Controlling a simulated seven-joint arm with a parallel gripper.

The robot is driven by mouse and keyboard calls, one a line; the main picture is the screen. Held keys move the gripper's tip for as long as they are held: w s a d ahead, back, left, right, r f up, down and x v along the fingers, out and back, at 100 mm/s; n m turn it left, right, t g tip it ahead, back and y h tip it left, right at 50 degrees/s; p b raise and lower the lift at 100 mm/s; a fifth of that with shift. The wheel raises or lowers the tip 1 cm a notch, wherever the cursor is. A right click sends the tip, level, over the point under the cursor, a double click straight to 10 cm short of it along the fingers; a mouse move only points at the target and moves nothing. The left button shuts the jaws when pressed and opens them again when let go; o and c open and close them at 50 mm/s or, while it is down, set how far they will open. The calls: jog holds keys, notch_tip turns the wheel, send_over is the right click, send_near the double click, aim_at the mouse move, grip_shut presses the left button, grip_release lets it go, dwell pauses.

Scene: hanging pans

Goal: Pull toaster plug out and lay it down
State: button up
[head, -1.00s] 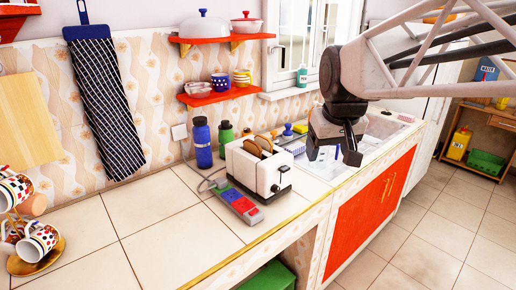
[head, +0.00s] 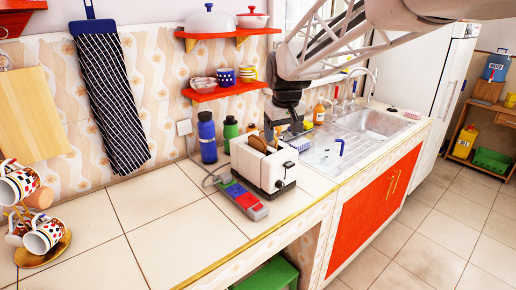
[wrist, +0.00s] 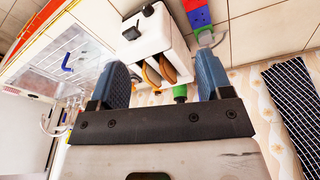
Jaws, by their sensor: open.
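The white toaster (head: 262,168) stands on the tiled counter with browned bread slices in its slots. It also shows in the wrist view (wrist: 152,36). A power strip with green, blue and red sections (head: 243,197) lies at its left, and its upper part shows in the wrist view (wrist: 198,14). A grey cord (head: 208,181) runs from the strip's back end. I cannot make out the toaster plug. My gripper (wrist: 163,82) is open and empty, its fingers apart and pointing towards the toaster's bread side. In the head view it is just behind the toaster, partly hidden.
A blue bottle (head: 206,138) and a green bottle (head: 230,132) stand left of my gripper by the wall. A wall socket (head: 184,127) is behind them. The sink and drainer (head: 345,148) lie right.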

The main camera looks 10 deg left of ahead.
jog(key=w+a+f+n+g, duration=0.1)
jog(key=w+a+f+n, duration=0.1)
jog(key=w+a+f, duration=0.7)
jog(key=n+g, duration=0.1)
send_over(226, 175)
jog(key=shift+h, duration=0.3)
notch_tip(226, 175, down, 10)
jog(key=shift+s+r, duration=0.1)
jog(key=shift+f, duration=4.55)
jog(key=c, duration=1.2)
jog(key=shift+r, duration=0.15)
